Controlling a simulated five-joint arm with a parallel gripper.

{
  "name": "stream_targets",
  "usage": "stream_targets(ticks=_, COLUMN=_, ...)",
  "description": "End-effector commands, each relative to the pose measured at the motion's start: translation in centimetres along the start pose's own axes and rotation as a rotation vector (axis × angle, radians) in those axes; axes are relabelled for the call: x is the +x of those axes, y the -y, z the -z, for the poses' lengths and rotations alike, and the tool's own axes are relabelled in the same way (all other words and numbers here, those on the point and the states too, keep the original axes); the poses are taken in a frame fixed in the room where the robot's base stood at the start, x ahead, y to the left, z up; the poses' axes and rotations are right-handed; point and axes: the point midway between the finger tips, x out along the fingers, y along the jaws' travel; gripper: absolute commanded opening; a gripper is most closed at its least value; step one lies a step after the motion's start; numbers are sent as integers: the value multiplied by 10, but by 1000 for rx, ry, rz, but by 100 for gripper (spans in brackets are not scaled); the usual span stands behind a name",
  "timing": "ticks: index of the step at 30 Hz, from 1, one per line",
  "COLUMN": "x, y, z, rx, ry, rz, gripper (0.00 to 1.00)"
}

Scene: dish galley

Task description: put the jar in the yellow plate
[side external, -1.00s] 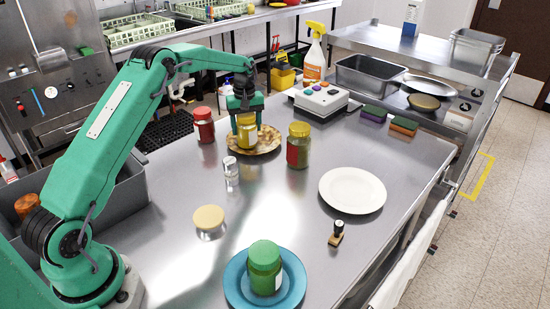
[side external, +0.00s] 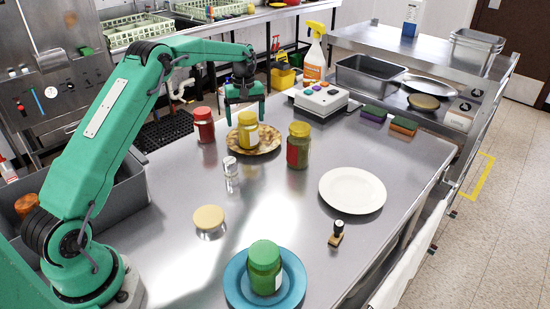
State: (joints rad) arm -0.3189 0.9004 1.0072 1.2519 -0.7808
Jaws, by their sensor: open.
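A jar with a yellow lid (side external: 248,131) stands upright on the yellow-brown mottled plate (side external: 270,144). My gripper (side external: 245,112) is open and empty, directly above this jar, with its fingers pointing down around lid height or just above. Another jar with a yellow lid and red contents (side external: 298,150) stands on the table to the right of the plate. A red-lidded jar (side external: 203,125) stands to the left of the plate. A green-lidded jar (side external: 264,270) stands on the blue plate (side external: 235,288) at the front.
An empty white plate (side external: 352,190) lies at the right, with a small stamp (side external: 337,234) in front of it. A salt shaker (side external: 230,166) and a round tan lid (side external: 209,218) are left of centre. A button box (side external: 321,97) and sponges (side external: 374,113) line the back.

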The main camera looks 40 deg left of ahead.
Motion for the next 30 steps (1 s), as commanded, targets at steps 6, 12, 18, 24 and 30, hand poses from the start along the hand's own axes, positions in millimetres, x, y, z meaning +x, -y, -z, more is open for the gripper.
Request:
stream_targets(ticks=6, x=-38, y=1, z=1, rx=0, ry=-2, rz=-2, gripper=84)
stream_targets(ticks=12, x=-66, y=1, z=2, rx=0, ry=-2, rz=-2, gripper=84)
stream_targets(ticks=18, x=-81, y=2, z=2, rx=0, ry=0, rz=0, gripper=84)
stream_targets(ticks=24, x=-84, y=2, z=1, rx=0, ry=0, rz=0, gripper=84)
stream_targets(ticks=30, x=-84, y=2, z=1, rx=0, ry=0, rz=0, gripper=84)
